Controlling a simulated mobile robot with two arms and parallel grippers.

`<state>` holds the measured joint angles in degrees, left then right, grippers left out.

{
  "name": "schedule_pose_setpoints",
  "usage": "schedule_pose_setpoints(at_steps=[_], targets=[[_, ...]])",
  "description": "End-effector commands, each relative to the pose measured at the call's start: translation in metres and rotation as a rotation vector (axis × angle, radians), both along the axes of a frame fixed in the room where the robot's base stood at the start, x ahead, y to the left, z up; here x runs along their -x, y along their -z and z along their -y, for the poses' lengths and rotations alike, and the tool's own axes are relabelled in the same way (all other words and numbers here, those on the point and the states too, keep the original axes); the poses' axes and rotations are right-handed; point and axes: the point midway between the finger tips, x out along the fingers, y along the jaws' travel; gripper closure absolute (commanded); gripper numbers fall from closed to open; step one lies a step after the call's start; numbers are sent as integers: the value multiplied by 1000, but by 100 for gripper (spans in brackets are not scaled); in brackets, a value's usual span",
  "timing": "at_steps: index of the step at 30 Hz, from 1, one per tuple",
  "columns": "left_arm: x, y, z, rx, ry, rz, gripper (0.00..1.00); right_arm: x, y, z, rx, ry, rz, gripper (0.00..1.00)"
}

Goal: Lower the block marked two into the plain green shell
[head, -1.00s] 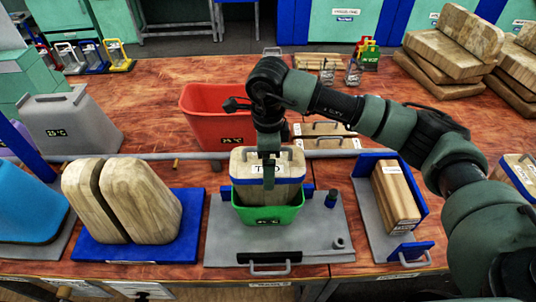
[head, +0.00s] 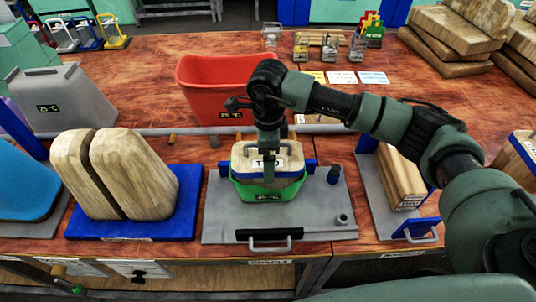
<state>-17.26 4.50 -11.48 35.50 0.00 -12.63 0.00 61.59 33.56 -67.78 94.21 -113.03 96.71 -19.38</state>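The block (head: 246,154) is wooden with a blue band, a top handle and a white label partly hidden by my gripper. It sits upright inside the green shell (head: 267,190), its wooden top above the rim and its lower part hidden within. The shell stands on a grey plate (head: 225,222) with a handle at its front. My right gripper (head: 268,148) reaches down from above, shut on the block's handle. Its fingertips are partly hard to make out against the handle. My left gripper is not in view.
A red bin (head: 205,88) stands behind the shell. A split wooden form (head: 130,175) on a blue base is to the left. A wooden block (head: 400,180) in a blue-and-grey holder is to the right. A grey rail (head: 185,132) runs behind.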

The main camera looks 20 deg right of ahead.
Motion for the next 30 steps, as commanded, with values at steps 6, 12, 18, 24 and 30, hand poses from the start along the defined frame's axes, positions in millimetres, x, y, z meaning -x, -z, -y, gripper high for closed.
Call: schedule_pose_setpoints(at_steps=[6,12,18,24,30], targets=[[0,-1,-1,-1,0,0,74,-1,-2,0,-1,0,3,80],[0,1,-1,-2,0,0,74,-1,-1,0,-1,0,3,80],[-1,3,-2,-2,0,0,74,-1,2,0,-1,0,2,80],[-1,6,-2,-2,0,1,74,-1,5,0,-1,0,2,80],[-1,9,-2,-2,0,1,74,-1,7,0,-1,0,2,80]])
